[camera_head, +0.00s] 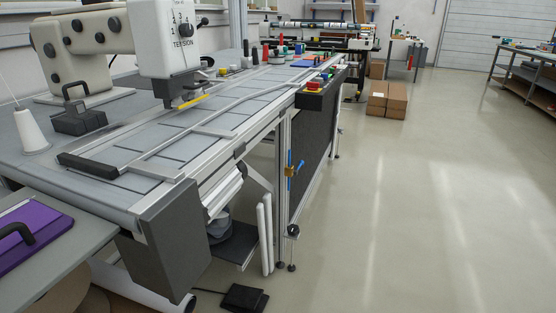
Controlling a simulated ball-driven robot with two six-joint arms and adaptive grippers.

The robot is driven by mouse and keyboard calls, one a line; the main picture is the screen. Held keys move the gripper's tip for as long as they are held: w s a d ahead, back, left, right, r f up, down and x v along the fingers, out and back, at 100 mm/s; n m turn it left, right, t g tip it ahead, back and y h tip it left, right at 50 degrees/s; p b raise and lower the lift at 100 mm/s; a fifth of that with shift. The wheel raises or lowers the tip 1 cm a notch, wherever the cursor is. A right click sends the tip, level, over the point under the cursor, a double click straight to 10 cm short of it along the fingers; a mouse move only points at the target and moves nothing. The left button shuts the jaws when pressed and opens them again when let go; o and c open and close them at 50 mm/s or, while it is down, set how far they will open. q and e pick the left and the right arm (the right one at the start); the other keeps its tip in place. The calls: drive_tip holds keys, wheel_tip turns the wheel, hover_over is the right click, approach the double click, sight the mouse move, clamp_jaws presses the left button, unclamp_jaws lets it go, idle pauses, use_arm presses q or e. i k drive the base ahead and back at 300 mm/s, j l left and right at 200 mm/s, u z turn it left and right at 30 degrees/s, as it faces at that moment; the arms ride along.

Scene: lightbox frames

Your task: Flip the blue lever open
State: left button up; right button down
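The blue lever (290,160) is small and stands roughly upright on the side of the long table frame, near the middle of the view. At this size I cannot tell the lever's exact setting. Neither my left nor my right gripper shows in the head view.
The long sewing table (190,150) fills the left side, with a grey box (172,245) at its near corner. A black foot pedal (244,298) lies below. The floor (420,200) at right is clear.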

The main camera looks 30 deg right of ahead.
sight(301, 162)
drive_tip(key=z, duration=1.1)
drive_tip(key=i+l+z, duration=0.15)
drive_tip(key=i+l, duration=0.25)
drive_tip(key=i+l+z, duration=0.15)
drive_tip(key=i+l, duration=0.15)
drive_tip(key=i, duration=0.25)
drive_tip(key=i+l+z, duration=0.15)
drive_tip(key=i+l, duration=0.15)
drive_tip(key=i, duration=0.2)
